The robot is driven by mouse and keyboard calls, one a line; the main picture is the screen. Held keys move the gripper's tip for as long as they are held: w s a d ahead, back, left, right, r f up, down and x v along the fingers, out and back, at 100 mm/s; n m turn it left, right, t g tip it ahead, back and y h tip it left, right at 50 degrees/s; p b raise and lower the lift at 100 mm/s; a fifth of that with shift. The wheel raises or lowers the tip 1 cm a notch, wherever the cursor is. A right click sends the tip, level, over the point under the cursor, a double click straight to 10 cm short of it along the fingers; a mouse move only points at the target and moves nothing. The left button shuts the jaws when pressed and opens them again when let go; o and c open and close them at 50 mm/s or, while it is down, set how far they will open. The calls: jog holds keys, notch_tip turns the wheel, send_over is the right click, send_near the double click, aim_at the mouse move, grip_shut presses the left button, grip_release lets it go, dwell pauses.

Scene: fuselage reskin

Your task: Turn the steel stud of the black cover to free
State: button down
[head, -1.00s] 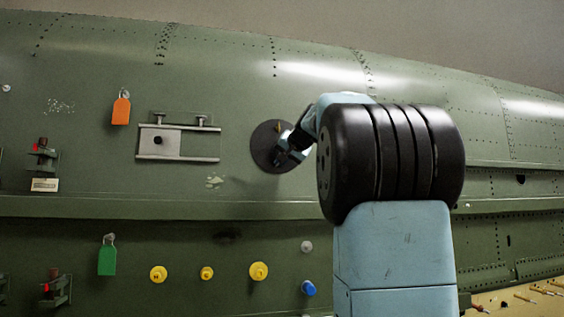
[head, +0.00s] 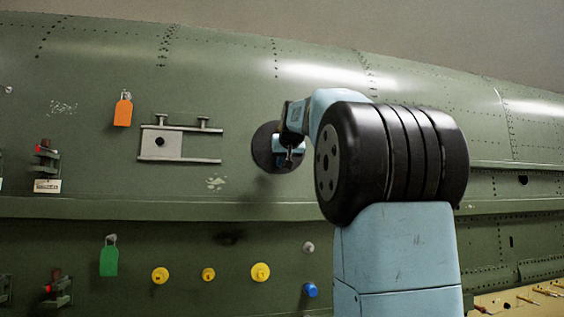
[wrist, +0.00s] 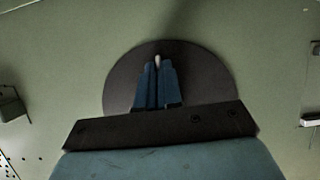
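The black cover (head: 263,143) is a round dark disc on the green fuselage skin, left of my arm in the head view. In the wrist view the cover (wrist: 122,85) fills the middle. My gripper (head: 290,160) is in front of the cover and hides its right part. In the wrist view its two blue fingers (wrist: 157,68) are close together over the disc. The pale steel stud (wrist: 157,60) shows between their tips, and the fingers appear shut on it. The stud's lower part and its turn angle are hidden by the fingers.
A grey bracket plate (head: 180,145) is left of the cover, with an orange tag (head: 123,112) beyond it. Below the ledge are a green tag (head: 109,260), yellow knobs (head: 260,272) and a blue knob (head: 311,289).

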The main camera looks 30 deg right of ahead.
jog(key=shift+f, duration=0.2)
jog(key=c, duration=1.3)
grip_release()
jog(key=shift+r, duration=0.1)
jog(key=v, duration=1.3)
jog(key=shift+s+r, duration=0.15)
jog(key=shift+s, duration=0.15)
jog(key=s+a+f+n+g+y, duration=0.1)
jog(key=s+a+f, duration=0.5)
jog(key=f, duration=1)
jog(key=s+a+f+n+g+y, duration=0.1)
jog(key=s+a+f+g, duration=0.3)
jog(key=f, duration=1.2)
jog(key=s+a+f+n+g+y, duration=0.1)
jog(key=s+a+f+g+y, duration=0.1)
jog(key=s+a+f, duration=0.5)
jog(key=s+f, duration=0.5)
jog(key=f, duration=0.4)
jog(key=shift+a, duration=0.3)
